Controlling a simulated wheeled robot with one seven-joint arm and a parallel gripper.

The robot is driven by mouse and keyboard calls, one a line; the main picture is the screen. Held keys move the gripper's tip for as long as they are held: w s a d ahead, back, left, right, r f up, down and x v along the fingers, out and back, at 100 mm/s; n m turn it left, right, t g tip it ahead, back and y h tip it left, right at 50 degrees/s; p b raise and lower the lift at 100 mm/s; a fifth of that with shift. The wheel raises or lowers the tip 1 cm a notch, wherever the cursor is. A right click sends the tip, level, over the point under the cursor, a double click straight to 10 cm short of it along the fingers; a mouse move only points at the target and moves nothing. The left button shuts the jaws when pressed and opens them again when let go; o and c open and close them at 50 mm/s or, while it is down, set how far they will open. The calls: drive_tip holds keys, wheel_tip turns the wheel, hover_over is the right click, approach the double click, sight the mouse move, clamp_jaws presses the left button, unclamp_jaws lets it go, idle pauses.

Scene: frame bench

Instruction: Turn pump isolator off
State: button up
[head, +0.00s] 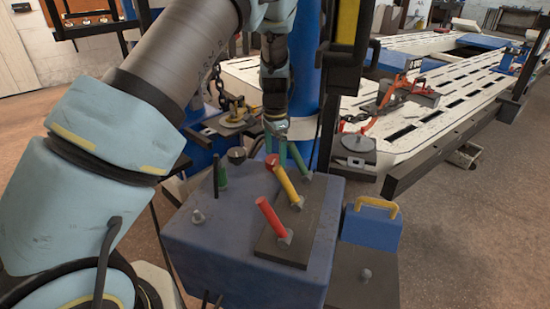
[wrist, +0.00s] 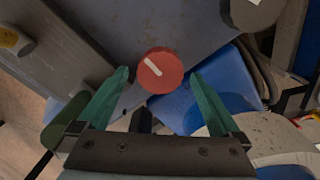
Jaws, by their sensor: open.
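A round red knob (wrist: 160,70) with a slanted white mark on its face sits on the blue box in the wrist view. I take it to be the pump isolator. My gripper (wrist: 160,76) is open, its green fingers on either side of the knob's near edge, with gaps left and right; contact is not seen. In the head view my gripper (head: 276,152) points down over the far part of the blue box (head: 192,245). A small red part (head: 272,161) shows there by the fingertips, partly hidden by the yellow lever.
On the box stand a red lever (head: 270,219), a yellow lever (head: 286,182), a green lever (head: 299,158), a dark red round head (head: 237,155) and a green post (head: 222,176). A blue case (head: 371,228) with a yellow handle is at right. A blue column rises behind.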

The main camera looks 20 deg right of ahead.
drive_tip(key=shift+f, duration=0.95)
drive_tip(key=c, duration=1.3)
